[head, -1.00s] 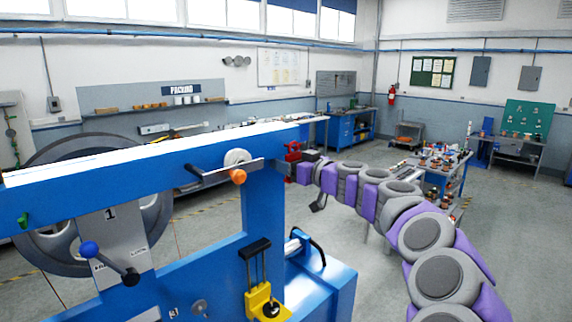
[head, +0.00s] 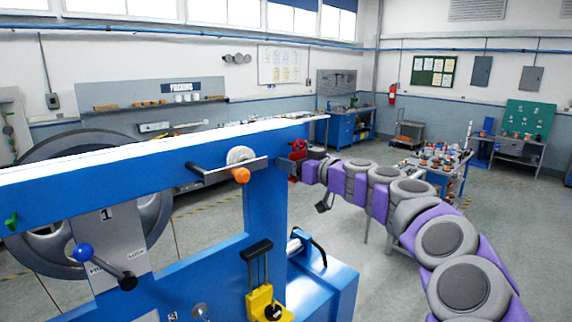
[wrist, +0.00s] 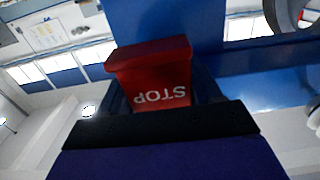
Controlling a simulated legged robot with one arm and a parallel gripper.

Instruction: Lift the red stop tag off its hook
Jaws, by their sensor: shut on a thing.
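The red stop tag (wrist: 150,78) shows in the wrist view with its STOP lettering upside down, directly beyond my gripper (wrist: 155,112). In the head view the red of the tag (head: 294,172) shows at the right end of the blue beam, beside the upright post. My gripper (head: 300,168) is shut on the tag there. The hook is hidden, so I cannot tell whether the tag still touches it.
The blue machine frame (head: 262,205) stands close to the left of my gripper. A cart with parts (head: 440,170) stands behind my arm. Open floor lies to the right.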

